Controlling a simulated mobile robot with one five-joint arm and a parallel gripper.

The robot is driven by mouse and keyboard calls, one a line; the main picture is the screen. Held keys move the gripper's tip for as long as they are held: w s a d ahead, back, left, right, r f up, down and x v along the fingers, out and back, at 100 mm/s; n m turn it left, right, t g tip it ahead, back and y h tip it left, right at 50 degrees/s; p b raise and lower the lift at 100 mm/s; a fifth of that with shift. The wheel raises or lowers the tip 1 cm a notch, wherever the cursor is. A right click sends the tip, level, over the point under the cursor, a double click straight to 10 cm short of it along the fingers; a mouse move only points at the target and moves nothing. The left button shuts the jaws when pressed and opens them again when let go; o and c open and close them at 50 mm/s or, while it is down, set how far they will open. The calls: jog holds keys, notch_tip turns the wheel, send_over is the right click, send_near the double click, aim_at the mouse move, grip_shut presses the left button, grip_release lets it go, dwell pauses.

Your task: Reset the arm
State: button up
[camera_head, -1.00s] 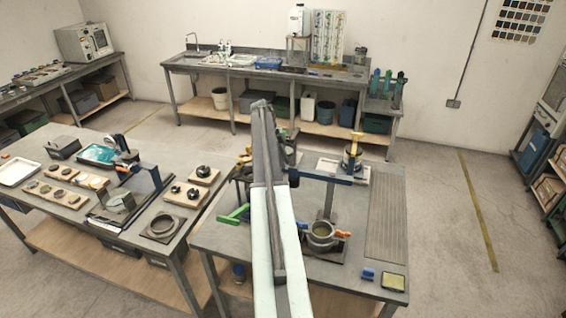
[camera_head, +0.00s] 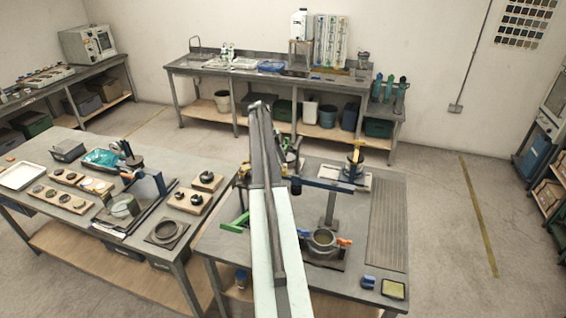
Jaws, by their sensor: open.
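My arm (camera_head: 270,200) rises from the bottom middle of the head view and reaches out over the right-hand work table (camera_head: 345,281). Its pale link leads into a dark grey link whose far end stands near the table's back edge. My gripper cannot be made out; the arm or the things behind it may hide it. On this table are a post with a blue bar (camera_head: 330,184), a round metal pot (camera_head: 323,241) with an orange handle, a green lever (camera_head: 236,223) left of my arm, and a yellow-topped device (camera_head: 356,160) at the back.
A second table (camera_head: 76,227) on the left holds boards with small parts and a white tray (camera_head: 21,176). A back bench (camera_head: 224,72) has a sink and bottles. Shelves (camera_head: 545,175) stand at the right. Floor is free right of the work table.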

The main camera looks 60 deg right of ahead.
jog(key=p+v, duration=0.2)
jog(key=v, duration=0.2)
